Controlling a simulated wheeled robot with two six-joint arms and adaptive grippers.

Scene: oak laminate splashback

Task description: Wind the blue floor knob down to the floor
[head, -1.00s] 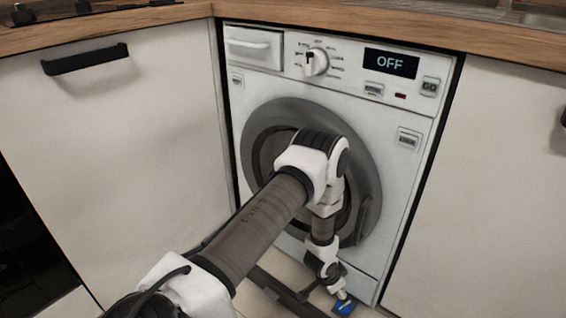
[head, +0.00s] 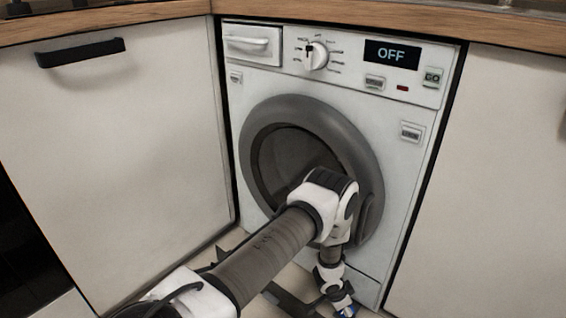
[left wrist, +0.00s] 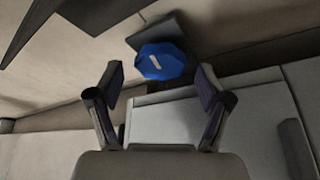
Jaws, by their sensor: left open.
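The blue floor knob (left wrist: 162,62) is a faceted blue disc with a pale mark on its face, seen low at the front of the washing machine (head: 405,180). My left gripper (left wrist: 161,72) is open, with one finger on each side of the knob in the left wrist view. I cannot tell whether the fingers touch it. The knob's stem and the floor contact are hidden. My right gripper is not in view.
The washing machine's display reads OFF, and its round door (head: 362,150) is shut behind my arm. White cabinet fronts (head: 130,150) stand on the left and right (head: 490,180). A wooden worktop (head: 110,26) runs above. A little floor shows at the machine's base.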

